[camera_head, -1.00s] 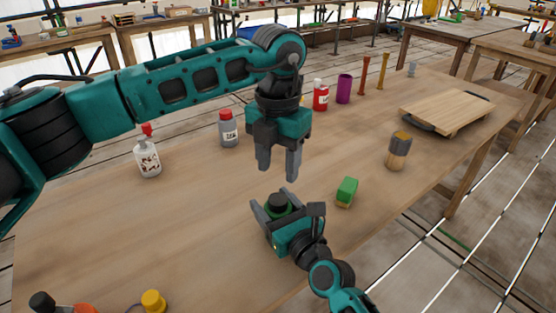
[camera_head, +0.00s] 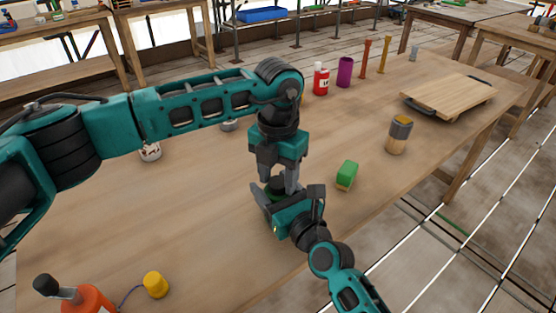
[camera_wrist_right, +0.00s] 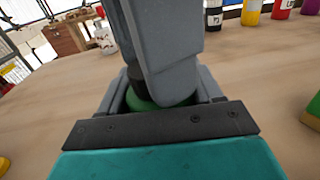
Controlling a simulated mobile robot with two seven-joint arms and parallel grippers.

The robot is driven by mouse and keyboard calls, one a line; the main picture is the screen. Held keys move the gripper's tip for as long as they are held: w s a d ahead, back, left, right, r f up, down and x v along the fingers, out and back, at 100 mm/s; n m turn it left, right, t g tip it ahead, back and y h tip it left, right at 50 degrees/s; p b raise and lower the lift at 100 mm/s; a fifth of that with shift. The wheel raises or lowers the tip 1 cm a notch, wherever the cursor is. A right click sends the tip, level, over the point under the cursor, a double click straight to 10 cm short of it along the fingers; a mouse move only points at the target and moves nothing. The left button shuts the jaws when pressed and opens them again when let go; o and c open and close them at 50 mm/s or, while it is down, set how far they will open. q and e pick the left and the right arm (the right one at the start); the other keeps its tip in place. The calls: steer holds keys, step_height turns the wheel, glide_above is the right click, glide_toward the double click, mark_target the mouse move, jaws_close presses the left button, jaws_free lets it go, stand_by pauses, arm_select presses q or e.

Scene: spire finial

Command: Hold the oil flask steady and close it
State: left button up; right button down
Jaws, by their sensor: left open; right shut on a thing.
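The oil flask (camera_head: 271,194), green with a black top (camera_head: 276,183), stands between the fingers of my right gripper (camera_head: 271,199), which is shut on it. Its green shoulder (camera_wrist_right: 160,101) also shows in the right wrist view. My left gripper (camera_head: 279,183) points straight down over the flask, open, with its fingers at the height of the black top. In the right wrist view a grey left finger (camera_wrist_right: 165,50) hides most of the top. I cannot tell whether the left fingers touch it, nor how firmly the top sits.
A green block (camera_head: 347,175) lies just right of the grippers. A grey-and-wood jar (camera_head: 398,135) and a board (camera_head: 448,101) stand farther right. A red bottle (camera_head: 321,80) and purple cup (camera_head: 345,71) are behind. An orange bottle (camera_head: 86,298) and yellow knob (camera_head: 155,284) are front left.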

arm_select(q)
steer(key=shift+f, duration=0.3)
steer(key=shift+c, duration=0.5)
steer(key=c, duration=0.8)
steer(key=o, duration=1.3)
arm_select(e)
steer(key=shift+f, duration=0.1)
arm_select(q)
step_height(320, 180, up, 12)
steer(key=shift+r, duration=0.1)
arm_select(e)
steer(key=shift+c, duration=0.6)
jaws_free()
